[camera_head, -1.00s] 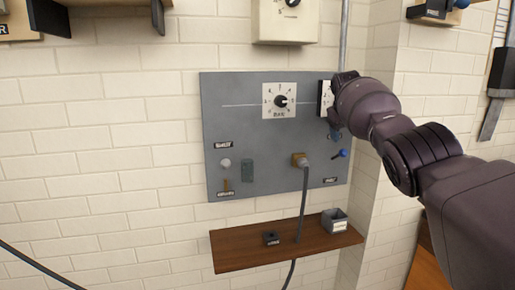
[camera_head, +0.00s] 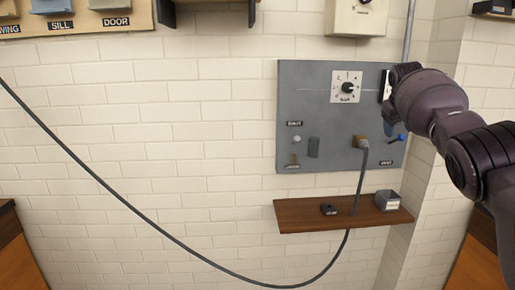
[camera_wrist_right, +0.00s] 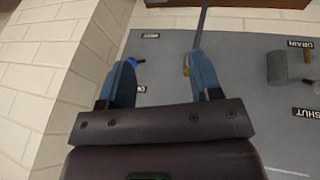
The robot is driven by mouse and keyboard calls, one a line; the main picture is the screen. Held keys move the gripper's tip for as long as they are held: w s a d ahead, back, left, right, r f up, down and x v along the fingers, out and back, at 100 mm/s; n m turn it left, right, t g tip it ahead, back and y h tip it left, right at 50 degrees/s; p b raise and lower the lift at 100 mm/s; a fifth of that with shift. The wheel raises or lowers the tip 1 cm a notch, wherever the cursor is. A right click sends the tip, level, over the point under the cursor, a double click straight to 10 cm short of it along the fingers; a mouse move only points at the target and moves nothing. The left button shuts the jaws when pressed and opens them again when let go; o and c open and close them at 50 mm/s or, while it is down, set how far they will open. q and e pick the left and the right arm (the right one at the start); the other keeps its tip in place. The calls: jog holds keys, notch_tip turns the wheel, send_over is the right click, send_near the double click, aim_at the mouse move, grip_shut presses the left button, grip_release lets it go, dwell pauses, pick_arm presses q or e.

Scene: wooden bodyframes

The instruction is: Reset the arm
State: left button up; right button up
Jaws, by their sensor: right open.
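My right arm comes in from the right in the head view. Its dark wrist stands before the right edge of the grey wall panel (camera_head: 312,90). My right gripper (camera_head: 391,131) is mostly hidden behind that wrist, with a bit of blue finger showing. In the right wrist view the gripper (camera_wrist_right: 163,68) has its two blue fingers apart, with nothing held between them. A small blue-tipped lever (camera_head: 401,137) and a brown plug (camera_head: 360,142) with a grey cable are near it on the panel. My left gripper is not in view.
A brown shelf (camera_head: 290,215) below the panel carries a small black block (camera_head: 328,209) and a grey open box (camera_head: 388,200). The long cable (camera_head: 190,250) hangs in a loop across the left. A board with labelled hooks or holders (camera_head: 84,24) is at top left.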

jog(key=w+a+r+n+t, duration=0.1)
jog(key=w+a+r+t, duration=0.3)
jog(key=r, duration=0.3)
jog(key=w+a+r+t, duration=0.2)
jog(key=a+r+t, duration=0.1)
jog(key=r+t, duration=0.25)
jog(key=s+a+f+n+t+y, duration=0.1)
jog(key=s+a+f, duration=0.1)
jog(key=a+f, duration=0.35)
jog(key=s+a+f+n+t+y, duration=0.2)
jog(key=s+f, duration=0.1)
jog(key=f, duration=0.5)
jog(key=s+a+f+n+t+y, duration=0.1)
jog(key=s+a+f, duration=0.15)
jog(key=f, duration=0.35)
jog(key=s+a+f+m+y, duration=0.1)
jog(key=s+a+f, duration=0.1)
jog(key=s+f, duration=1.75)
jog(key=s+d+f+m+g, duration=0.1)
jog(key=s+f+g, duration=0.1)
jog(key=s+f, duration=0.5)
jog(key=s+d+f+m+g+h, duration=0.1)
jog(key=s+d+f+g, duration=0.1)
jog(key=s+f, duration=0.6)
jog(key=s+d+f+m+g+h, duration=0.1)
jog(key=s+f, duration=0.6)
jog(key=s, duration=0.9)
jog(key=shift+s+d+f+m+g, duration=0.25)
jog(key=shift+d+f+m+g, duration=0.2)
jog(key=shift+g, duration=0.1)
